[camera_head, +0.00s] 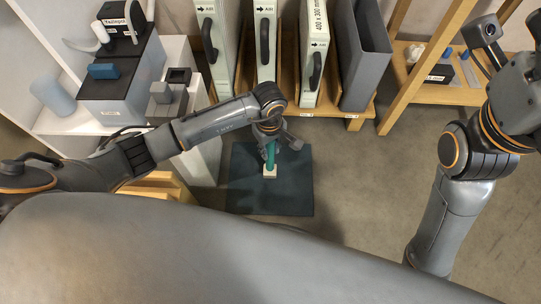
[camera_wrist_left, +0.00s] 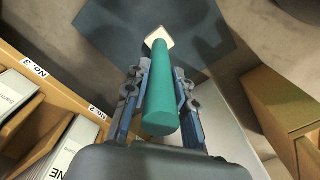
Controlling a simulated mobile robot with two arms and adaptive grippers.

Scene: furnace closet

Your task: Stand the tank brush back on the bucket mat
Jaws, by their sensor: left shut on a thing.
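The tank brush (camera_head: 270,157) has a green round handle and a pale square block at its lower end. My left gripper (camera_head: 269,144) is shut on the handle, over the dark bucket mat (camera_head: 293,197). In the left wrist view the brush (camera_wrist_left: 161,100) lies between the two fingers (camera_wrist_left: 161,76), its pale end pointing away towards the dark mat (camera_wrist_left: 105,20). The brush looks about upright. I cannot tell whether its pale end touches the mat. My right arm shows at the right, but its gripper is out of view.
A wooden rack (camera_head: 355,115) with upright filter boxes (camera_head: 313,60) stands behind the mat. White shelving with a grey bin (camera_head: 120,85) is at the left, and a wooden shelf (camera_head: 455,93) at the back right. Bare floor (camera_head: 365,180) lies right of the mat.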

